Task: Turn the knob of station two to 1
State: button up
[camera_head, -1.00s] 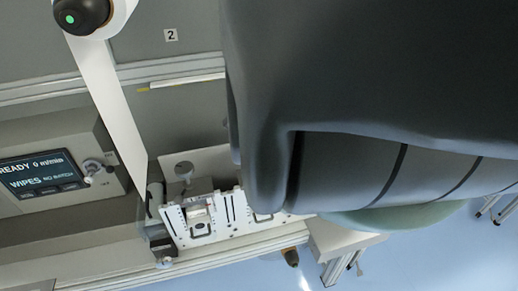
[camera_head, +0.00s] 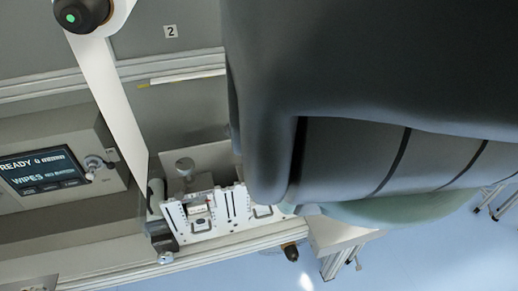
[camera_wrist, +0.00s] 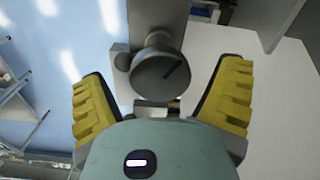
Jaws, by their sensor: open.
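A round grey knob (camera_wrist: 160,72) with a dark pointer line slanting to the upper right is in the wrist view, on a grey bracket. My gripper (camera_wrist: 164,82) is open, its yellow-padded fingers on either side of the knob with gaps on both sides. I cannot tell how near it is in depth. In the head view a label "2" (camera_head: 171,31) is on the grey wall panel. My arm covers the right half there, and my gripper is hidden. No dial numbers around the knob are readable.
In the head view, a dark screen (camera_head: 42,169) reading READY and WIPES stands at the left. A white web strip (camera_head: 112,92) runs down from a roller. Blue floor lies beyond.

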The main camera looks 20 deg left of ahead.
jog(key=shift+c, duration=0.2)
jog(key=c, duration=1.2)
jog(key=shift+n, duration=0.3)
jog(key=n+b, duration=0.2)
jog(key=shift+f+n, duration=0.2)
jog(key=shift+n, duration=0.1)
jog(key=n+b, duration=0.3)
jog(key=b, duration=0.1)
jog(key=shift+d+f+n, duration=0.1)
jog(key=shift+n, duration=0.2)
jog(key=n+b, duration=0.4)
jog(key=shift+r+n, duration=0.2)
jog(key=shift+n, duration=0.2)
